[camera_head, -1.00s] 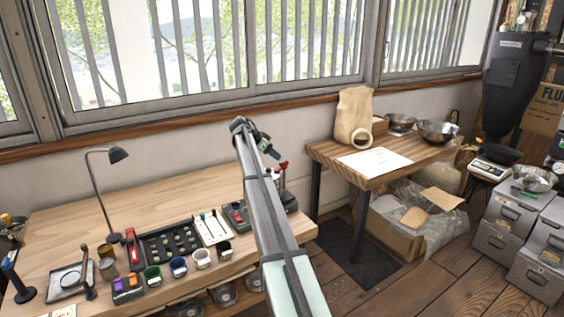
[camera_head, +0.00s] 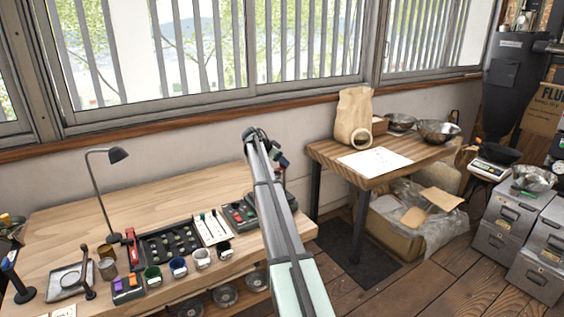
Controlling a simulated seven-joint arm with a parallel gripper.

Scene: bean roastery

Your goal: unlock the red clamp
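My arm crosses the middle of the view and bends at its top. My gripper (camera_head: 277,155) points down to the right, above the right end of the workbench (camera_head: 150,200). It is small and partly hidden by my arm, so its fingers cannot be made out. Small red and green parts show right at the gripper, too small to tell whether it touches them. A dark tray with red and green parts (camera_head: 239,214) sits on the bench just left of my arm. I cannot tell which red part is the clamp.
A red upright tool (camera_head: 131,244), a black tray of small pieces (camera_head: 169,243), a white tray (camera_head: 211,228) and several cups line the bench front. A side table (camera_head: 335,155) stands right of the bench.

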